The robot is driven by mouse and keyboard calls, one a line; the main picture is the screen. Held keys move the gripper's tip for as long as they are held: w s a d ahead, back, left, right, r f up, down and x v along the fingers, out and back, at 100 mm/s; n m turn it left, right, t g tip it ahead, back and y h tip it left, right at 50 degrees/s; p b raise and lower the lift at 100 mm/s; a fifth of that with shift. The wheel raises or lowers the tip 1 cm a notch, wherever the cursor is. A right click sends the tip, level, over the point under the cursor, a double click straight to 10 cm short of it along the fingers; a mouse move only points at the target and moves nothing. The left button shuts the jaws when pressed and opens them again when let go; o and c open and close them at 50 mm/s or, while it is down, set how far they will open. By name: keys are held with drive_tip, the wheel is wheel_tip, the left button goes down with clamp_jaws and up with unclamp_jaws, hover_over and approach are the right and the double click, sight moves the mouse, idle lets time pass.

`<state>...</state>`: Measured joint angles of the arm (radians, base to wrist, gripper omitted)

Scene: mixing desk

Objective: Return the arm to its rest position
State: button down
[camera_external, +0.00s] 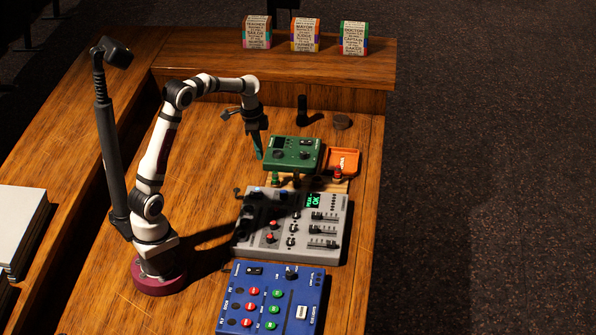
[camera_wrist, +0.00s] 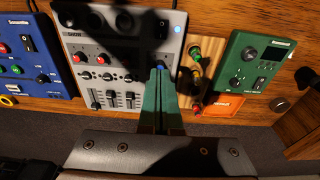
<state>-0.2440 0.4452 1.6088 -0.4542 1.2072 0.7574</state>
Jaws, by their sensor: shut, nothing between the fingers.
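My arm stands on a dark red base at the left of the wooden desk (camera_external: 215,130) and reaches over toward the far end. My gripper (camera_external: 258,155) points down beside the left edge of the green box (camera_external: 293,153). Its green fingers are together and empty. In the wrist view the fingers (camera_wrist: 161,72) are pressed side by side, in front of the lower right part of the grey mixer (camera_wrist: 112,68). Whether the tips touch anything cannot be told.
The grey mixer (camera_external: 291,226) and a blue panel (camera_external: 272,298) line the desk's right side. An orange tray (camera_external: 342,161) and small coloured pegs (camera_external: 338,174) sit by the green box. A dark pole (camera_external: 108,140) rises left of my arm. Several labelled blocks (camera_external: 305,35) stand on the back ledge.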

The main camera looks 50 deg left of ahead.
drive_tip(key=s+d+r+n+y, duration=0.1)
drive_tip(key=s+d+r, duration=0.1)
drive_tip(key=s, duration=0.4)
drive_tip(key=s+d+r, duration=0.2)
drive_tip(key=s+r, duration=0.1)
drive_tip(key=s, duration=0.3)
drive_tip(key=s+f+n+g+y, duration=0.1)
drive_tip(key=s+f+n, duration=0.1)
drive_tip(key=s, duration=1.5)
drive_tip(key=shift+s+d+y, duration=0.3)
drive_tip(key=shift+d+y, duration=0.1)
drive_tip(key=shift+f, duration=0.1)
